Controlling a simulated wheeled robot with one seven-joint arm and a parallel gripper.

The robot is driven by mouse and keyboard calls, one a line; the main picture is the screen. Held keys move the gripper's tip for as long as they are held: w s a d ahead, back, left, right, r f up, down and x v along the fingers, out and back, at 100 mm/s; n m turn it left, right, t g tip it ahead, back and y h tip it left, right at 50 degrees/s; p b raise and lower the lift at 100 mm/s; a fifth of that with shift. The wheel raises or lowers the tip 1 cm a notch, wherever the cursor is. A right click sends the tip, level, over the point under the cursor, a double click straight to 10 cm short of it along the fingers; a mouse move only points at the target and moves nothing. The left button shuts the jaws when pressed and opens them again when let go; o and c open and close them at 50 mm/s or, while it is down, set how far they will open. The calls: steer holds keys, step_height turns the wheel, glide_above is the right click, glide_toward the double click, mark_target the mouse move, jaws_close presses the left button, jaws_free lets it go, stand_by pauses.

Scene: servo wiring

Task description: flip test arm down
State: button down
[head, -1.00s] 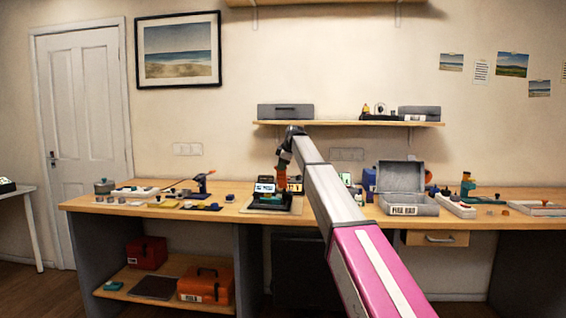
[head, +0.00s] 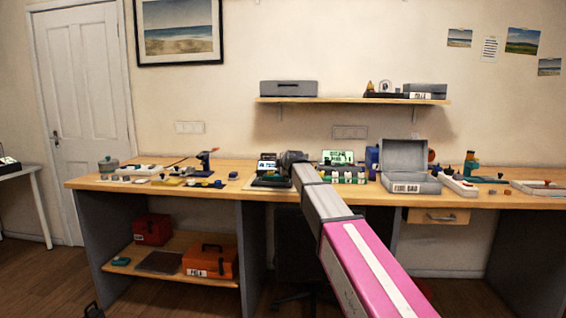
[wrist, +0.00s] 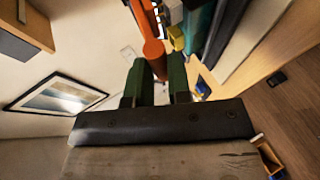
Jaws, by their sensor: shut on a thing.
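In the wrist view, an orange rod with a round end (wrist: 153,48), which looks like the test arm, lies at the tips of my gripper's dark green fingers. My gripper (wrist: 157,72) is shut on it, with the round end between the fingertips. In the head view, my arm reaches to the bench, and its wrist covers the fingers and the rod. The dark test station (head: 268,180) sits on a pale mat just left of my wrist, partly hidden. I cannot tell the rod's exact tilt.
A lit green screen (head: 338,157) stands right of my wrist. Further right is an open grey case (head: 410,187). A wall shelf (head: 352,100) with boxes hangs above the bench (head: 238,170). Small parts and tools lie on the left of the bench.

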steer(key=shift+s+f, duration=0.2)
steer(key=shift+f, duration=1.45)
steer(key=c, duration=1.1)
jaws_free()
steer(key=shift+o, duration=0.2)
steer(key=shift+s, duration=0.1)
steer(key=v, duration=1)
steer(key=shift+s+r, duration=0.15)
steer(key=shift+r, duration=0.1)
steer(key=shift+d+f, duration=0.1)
